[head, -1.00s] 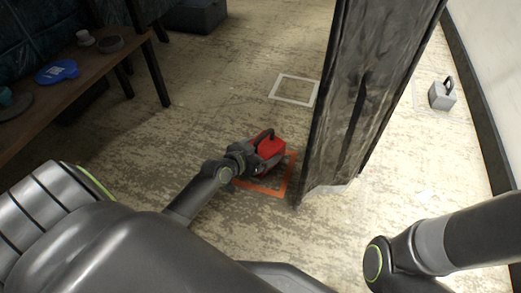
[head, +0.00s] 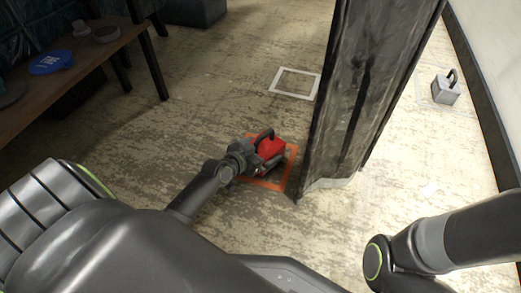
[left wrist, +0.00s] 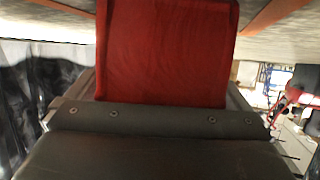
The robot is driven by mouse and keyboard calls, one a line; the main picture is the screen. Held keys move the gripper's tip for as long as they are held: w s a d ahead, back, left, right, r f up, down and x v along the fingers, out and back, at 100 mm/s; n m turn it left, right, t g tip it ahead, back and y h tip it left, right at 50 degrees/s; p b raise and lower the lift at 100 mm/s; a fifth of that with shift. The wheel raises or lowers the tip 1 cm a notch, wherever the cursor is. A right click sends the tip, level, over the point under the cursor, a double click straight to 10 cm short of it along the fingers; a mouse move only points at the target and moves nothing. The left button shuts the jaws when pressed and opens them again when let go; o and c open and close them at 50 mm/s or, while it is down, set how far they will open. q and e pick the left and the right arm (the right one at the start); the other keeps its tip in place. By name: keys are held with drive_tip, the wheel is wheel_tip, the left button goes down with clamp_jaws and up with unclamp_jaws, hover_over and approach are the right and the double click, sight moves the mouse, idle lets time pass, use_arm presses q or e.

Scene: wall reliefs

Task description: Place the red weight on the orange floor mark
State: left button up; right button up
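The red weight (head: 270,149), a red block with a dark loop handle, is over the orange floor mark (head: 289,177), a square outline on the floor. The mark's orange strips show on both sides of the weight at the top of the left wrist view, where the red face (left wrist: 167,50) fills the middle. I cannot tell whether the weight touches the floor. My left gripper (head: 255,158) is shut on the weight from the left; its fingertips are partly hidden. My right arm shows at lower right, but its gripper is out of view.
A dark pillar (head: 365,95) stands close to the mark's right side. A white floor mark (head: 295,82) lies farther back. A grey weight (head: 446,88) stands beyond the pillar by the right wall. A wooden table (head: 85,75) with dishes is at the left. Open floor lies between.

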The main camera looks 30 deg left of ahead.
use_arm(q)
drive_tip(key=shift+s+r, duration=0.1)
drive_tip(key=shift+r, duration=0.1)
drive_tip(key=p+v, duration=0.5)
drive_tip(key=v, duration=0.6)
drive_tip(key=shift+s, duration=0.3)
drive_tip(key=shift+r, duration=0.15)
